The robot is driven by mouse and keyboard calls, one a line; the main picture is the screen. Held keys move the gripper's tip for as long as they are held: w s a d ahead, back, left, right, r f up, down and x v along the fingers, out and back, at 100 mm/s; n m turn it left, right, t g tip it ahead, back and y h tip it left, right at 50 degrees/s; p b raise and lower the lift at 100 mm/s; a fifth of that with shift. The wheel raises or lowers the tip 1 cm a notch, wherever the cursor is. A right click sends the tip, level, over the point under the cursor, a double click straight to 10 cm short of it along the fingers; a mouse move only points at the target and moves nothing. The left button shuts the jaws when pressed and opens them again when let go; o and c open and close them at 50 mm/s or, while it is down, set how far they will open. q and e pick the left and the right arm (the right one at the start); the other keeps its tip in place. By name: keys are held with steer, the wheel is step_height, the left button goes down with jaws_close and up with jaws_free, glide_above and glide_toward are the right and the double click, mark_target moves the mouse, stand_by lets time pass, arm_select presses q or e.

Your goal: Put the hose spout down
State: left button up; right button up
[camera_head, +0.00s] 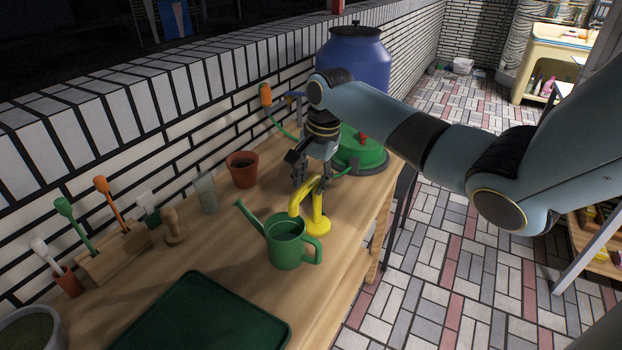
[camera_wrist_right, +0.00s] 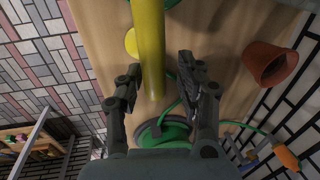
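The yellow hose spout (camera_head: 318,205) is a bent tube on a round foot, upright on the wooden bench (camera_head: 222,248). Its curved end hangs by the rim of the green watering can (camera_head: 288,245). My right gripper (camera_head: 312,180) points down just above the spout's bend. In the right wrist view the yellow tube (camera_wrist_right: 150,50) lies between the two spread fingers (camera_wrist_right: 160,78), with a gap visible on the right side. The fingers look open; contact on the left side is hard to tell. My left gripper is not in view.
A green hose reel (camera_head: 362,155) stands behind my gripper, below a blue barrel (camera_head: 355,60). A terracotta pot (camera_head: 242,169) and a glass (camera_head: 206,192) stand near the brick wall. A dark green tray (camera_head: 200,320) lies at the front. Bare bench lies left of the can.

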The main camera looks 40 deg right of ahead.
steer(key=shift+r, duration=0.1)
step_height(320, 180, up, 12)
steer(key=s, duration=0.2)
steer(key=shift+d, duration=0.25)
steer(key=shift+s, duration=0.1)
stand_by(0.4)
